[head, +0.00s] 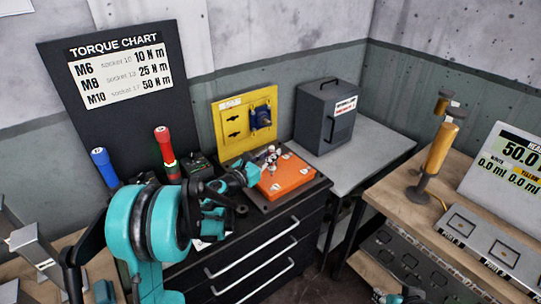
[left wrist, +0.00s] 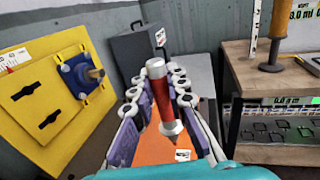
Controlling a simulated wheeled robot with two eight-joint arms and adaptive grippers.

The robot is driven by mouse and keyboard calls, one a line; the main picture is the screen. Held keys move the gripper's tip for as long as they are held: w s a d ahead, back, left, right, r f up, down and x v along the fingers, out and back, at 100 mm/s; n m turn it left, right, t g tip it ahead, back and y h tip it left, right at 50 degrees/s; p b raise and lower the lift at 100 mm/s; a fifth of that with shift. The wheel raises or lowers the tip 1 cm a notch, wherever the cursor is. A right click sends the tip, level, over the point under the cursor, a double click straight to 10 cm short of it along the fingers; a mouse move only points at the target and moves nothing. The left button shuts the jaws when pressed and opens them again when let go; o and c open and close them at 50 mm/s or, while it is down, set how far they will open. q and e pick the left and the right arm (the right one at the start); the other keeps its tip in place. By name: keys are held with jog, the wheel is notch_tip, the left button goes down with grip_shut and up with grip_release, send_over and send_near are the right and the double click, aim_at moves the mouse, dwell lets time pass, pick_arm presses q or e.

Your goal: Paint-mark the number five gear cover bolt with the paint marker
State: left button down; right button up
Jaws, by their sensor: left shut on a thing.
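The orange gear cover (head: 290,184) lies on a dark plate on top of the black drawer cabinet. It also shows in the left wrist view (left wrist: 152,150) below my fingers. Small pale marks show on it; I cannot tell which bolt is number five. My left gripper (head: 262,168) is over the cover's left part. In the left wrist view its fingers (left wrist: 160,112) are shut on a red marker (left wrist: 158,92) with a pale band and a grey pointed tip. The tip points toward the cover; I cannot tell whether it touches. A bit of my right gripper (head: 405,296) shows at the bottom edge.
A yellow panel (head: 232,125) with a blue part stands behind the cover. A grey box (head: 325,118) stands on the grey bench to the right. Red-handled (head: 163,140) and blue-handled (head: 104,168) tools stand upright at left. A wooden bench (head: 400,190) is at right.

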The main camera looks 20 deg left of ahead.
aim_at(270, 168)
pick_arm(q)
jog(key=shift+s, duration=0.15)
jog(key=shift+a, duration=0.1)
notch_tip(270, 168, down, 6)
jog(key=b, duration=0.5)
jog(key=shift+r, duration=0.3)
jog(key=shift+f+b, duration=0.5)
jog(key=shift+b, duration=0.1)
dwell(1.1)
jog(key=shift+r, duration=0.15)
dwell(0.4)
jog(key=shift+r+p, duration=1.8)
jog(key=shift+r, duration=0.6)
